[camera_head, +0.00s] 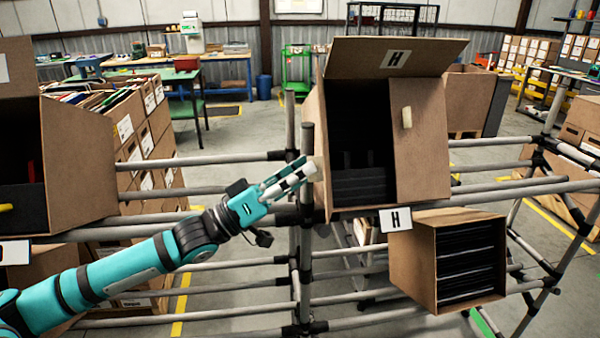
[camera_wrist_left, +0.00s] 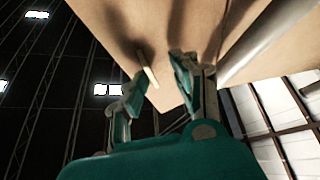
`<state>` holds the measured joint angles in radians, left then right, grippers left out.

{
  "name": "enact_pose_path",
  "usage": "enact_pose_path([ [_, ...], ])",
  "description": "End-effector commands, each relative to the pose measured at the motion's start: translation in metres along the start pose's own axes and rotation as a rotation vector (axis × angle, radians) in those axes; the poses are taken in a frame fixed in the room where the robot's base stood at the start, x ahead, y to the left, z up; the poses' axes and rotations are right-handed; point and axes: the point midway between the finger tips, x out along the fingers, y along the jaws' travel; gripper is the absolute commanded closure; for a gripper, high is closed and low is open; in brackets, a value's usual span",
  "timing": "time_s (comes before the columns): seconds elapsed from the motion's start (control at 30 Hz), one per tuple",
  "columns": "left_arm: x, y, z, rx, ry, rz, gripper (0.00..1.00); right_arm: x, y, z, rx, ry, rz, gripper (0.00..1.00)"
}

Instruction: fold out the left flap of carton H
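Carton H (camera_head: 425,140) is a tilted brown carton with dark contents. Its top flap (camera_head: 360,58), labelled H, stands up, and a panel with a pale tab (camera_head: 406,117) shows on the right. The left flap (camera_head: 315,140) shows only as a narrow brown strip beside the dark opening. My left gripper (camera_head: 298,176) is at the carton's lower left edge. In the left wrist view its fingers (camera_wrist_left: 160,72) are apart, close to a cardboard panel (camera_wrist_left: 195,25) with a small pale tab (camera_wrist_left: 147,66). I cannot tell whether they touch it. My right gripper is not in view.
Grey pipe racking (camera_head: 210,160) runs below and beside the carton. A white H tag (camera_head: 395,219) hangs under it. Another open carton (camera_head: 75,160) is at the left, and one with dark dividers (camera_head: 415,265) sits lower right.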

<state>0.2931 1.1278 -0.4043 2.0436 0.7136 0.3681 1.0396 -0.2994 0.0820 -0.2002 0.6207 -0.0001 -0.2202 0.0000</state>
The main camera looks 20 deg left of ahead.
Motion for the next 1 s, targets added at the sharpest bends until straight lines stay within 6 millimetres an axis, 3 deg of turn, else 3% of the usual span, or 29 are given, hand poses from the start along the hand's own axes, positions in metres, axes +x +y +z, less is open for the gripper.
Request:
enact_pose_path([
  [0.33, -0.008, 0.0, 0.001, -0.002, -0.002, 0.0, 0.71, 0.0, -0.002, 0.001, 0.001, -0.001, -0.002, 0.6],
  [1.0, -0.089, -0.001, 0.002, -0.004, -0.005, -0.005, 0.71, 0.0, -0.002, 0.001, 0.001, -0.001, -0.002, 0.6],
])
